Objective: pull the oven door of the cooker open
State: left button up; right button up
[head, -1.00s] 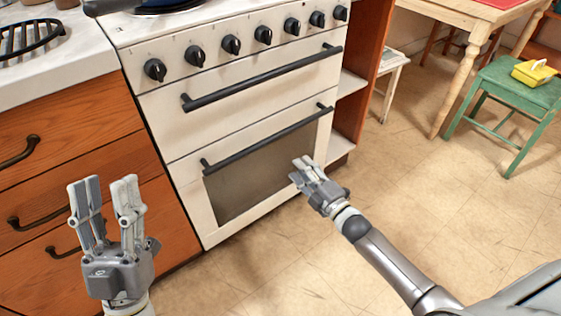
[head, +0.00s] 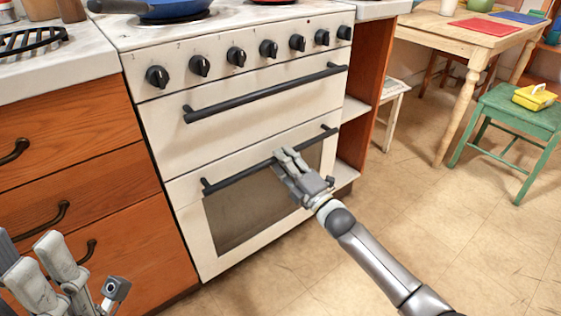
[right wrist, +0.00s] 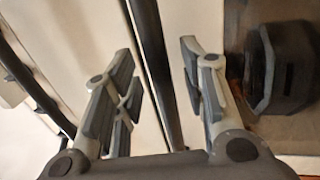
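The white cooker (head: 165,115) has an upper panel with its own dark bar handle (head: 265,92) and a lower oven door (head: 190,215) with a glass window. The oven door is shut. Its dark bar handle (head: 235,177) runs across the door's top. My right gripper (head: 284,158) is at the right half of this handle. In the right wrist view the open fingers (right wrist: 158,85) stand on either side of the dark bar (right wrist: 152,50), with gaps visible. My left gripper (head: 40,250) is open and empty at the lower left, partly cut off.
Wooden drawers (head: 75,165) stand left of the cooker, an orange-brown shelf unit (head: 382,85) right of it. A blue pan (head: 170,8) is on the hob. A green chair (head: 515,115) and table (head: 455,45) stand at right. The floor before the cooker is clear.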

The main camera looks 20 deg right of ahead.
jog(key=shift+x, duration=0.85)
grip_shut()
